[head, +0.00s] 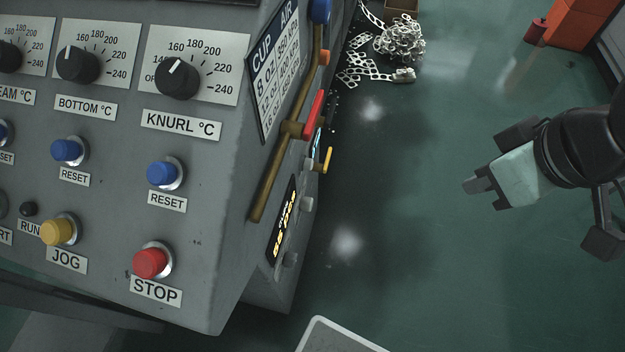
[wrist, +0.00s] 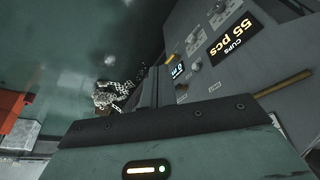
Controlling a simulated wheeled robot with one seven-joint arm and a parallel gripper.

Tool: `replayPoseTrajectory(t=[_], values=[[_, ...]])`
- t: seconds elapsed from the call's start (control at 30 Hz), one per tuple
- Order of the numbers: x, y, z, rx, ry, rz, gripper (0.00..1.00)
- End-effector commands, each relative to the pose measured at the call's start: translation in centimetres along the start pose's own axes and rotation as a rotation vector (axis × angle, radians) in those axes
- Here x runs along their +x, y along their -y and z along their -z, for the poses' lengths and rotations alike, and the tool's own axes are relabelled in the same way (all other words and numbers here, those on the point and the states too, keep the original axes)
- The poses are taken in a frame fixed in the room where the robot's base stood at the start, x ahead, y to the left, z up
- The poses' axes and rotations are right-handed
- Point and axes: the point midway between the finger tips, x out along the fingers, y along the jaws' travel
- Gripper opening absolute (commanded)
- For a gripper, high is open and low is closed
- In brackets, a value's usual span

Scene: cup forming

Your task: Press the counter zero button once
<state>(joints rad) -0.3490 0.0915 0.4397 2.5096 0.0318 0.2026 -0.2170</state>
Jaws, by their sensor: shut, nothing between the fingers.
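The cup counter display (head: 283,222) is on the side face of the grey machine, seen at a steep angle in the head view. In the wrist view the counter display (wrist: 232,38) reads "CUPS 55 pcs" in lit yellow digits. Small grey knobs or buttons (head: 307,203) sit beside it; another (head: 290,259) is below. No label marking the zero button is legible. My gripper (head: 470,185) is shut and empty, over open floor to the right of the machine, well apart from the counter.
The front panel has a red STOP button (head: 151,263), a yellow JOG button (head: 57,231) and blue RESET buttons (head: 162,173). Brown pipe and a red lever (head: 314,113) protrude from the machine's side. Scrap webbing (head: 398,40) lies on the floor behind. Green floor between is clear.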

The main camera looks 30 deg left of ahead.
Motion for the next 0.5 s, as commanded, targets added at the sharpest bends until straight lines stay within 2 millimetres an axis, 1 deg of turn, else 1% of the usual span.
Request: replayPoseTrajectory(t=[0.03,0.07,0.1,0.17,0.2,0.27,0.3,0.5], values=[[4.4,-0.1,-0.1,-0.040,-0.044,0.003,0.00],[5.8,-0.1,0.3,-0.067,-0.077,0.002,0.00],[7.6,-0.1,1.0,-0.104,-0.121,0.002,0.00],[10.3,-0.2,1.9,-0.156,-0.188,0.000,0.00],[12.1,-0.1,2.4,-0.189,-0.232,-0.003,0.00],[14.6,-0.1,3.2,-0.236,-0.301,-0.007,0.00],[16.2,0.0,3.8,-0.267,-0.348,-0.010,0.00],[23.7,0.5,6.1,-0.393,-0.587,-0.044,0.00]])
